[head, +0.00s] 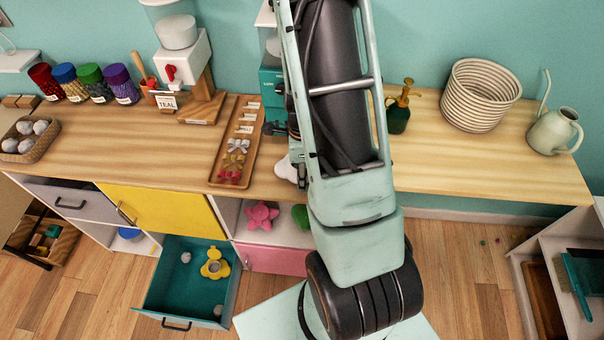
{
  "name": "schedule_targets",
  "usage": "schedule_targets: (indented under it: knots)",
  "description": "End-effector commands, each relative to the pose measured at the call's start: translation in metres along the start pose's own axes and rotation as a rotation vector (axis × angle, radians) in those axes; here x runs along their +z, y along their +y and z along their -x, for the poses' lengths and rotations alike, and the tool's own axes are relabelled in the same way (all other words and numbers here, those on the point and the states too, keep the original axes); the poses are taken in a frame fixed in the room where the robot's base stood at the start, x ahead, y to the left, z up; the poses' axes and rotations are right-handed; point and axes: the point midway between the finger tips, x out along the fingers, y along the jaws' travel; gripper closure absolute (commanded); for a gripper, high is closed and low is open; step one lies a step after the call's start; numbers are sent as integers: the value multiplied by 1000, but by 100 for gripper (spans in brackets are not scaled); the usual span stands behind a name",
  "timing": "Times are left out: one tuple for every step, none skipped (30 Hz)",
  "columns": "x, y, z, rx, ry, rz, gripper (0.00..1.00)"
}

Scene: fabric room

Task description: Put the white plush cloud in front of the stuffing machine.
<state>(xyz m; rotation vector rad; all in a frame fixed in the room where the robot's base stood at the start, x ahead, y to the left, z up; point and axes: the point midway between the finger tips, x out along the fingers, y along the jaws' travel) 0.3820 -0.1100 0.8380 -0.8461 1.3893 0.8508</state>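A white, rounded, soft-looking thing (287,169) shows at the table's front edge, just left of my arm. It may be the white plush cloud, but my arm hides much of it. A teal machine (271,83) with a clear hopper stands behind it, partly hidden by my arm. A white machine (183,57) with a clear hopper of white filling and a red knob stands further left. I cannot tell for sure which is the stuffing machine. My gripper is mostly hidden behind my arm. Dark parts beside the teal machine may belong to it, and its fingers cannot be made out.
A wooden tray (220,174) of bows lies left of the teal machine. A green bottle (398,113), coiled basket (481,94) and watering can (554,130) stand right. An open teal drawer (154,283) juts out below. The table's front right is clear.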

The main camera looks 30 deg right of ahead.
Motion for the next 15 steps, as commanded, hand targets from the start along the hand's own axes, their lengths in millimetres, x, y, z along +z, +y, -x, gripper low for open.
schedule_targets:
  knots:
    - [0, 0, 0, 0, 0, 0, 61]
    - [0, 0, 0, 0, 0, 0, 61]
    - [0, 0, 0, 0, 0, 0, 61]
    - [0, 0, 0, 0, 0, 0, 61]
    - [0, 0, 0, 0, 0, 0, 61]
    - [0, 0, 0, 0, 0, 0, 61]
    - [0, 0, 1, 0, 0, 0, 61]
    - [0, 0, 1, 0, 0, 0, 61]
    - [0, 0, 3, 0, 0, 0, 61]
    - [0, 0, 5, 0, 0, 0, 61]
    - [0, -1, 7, -2, 0, 1, 61]
    - [0, -1, 11, -3, 0, 1, 61]
    - [0, -1, 16, -4, 0, 1, 61]
    - [0, -1, 20, -4, 0, 2, 61]
    - [1, -1, 27, -4, -1, 2, 61]
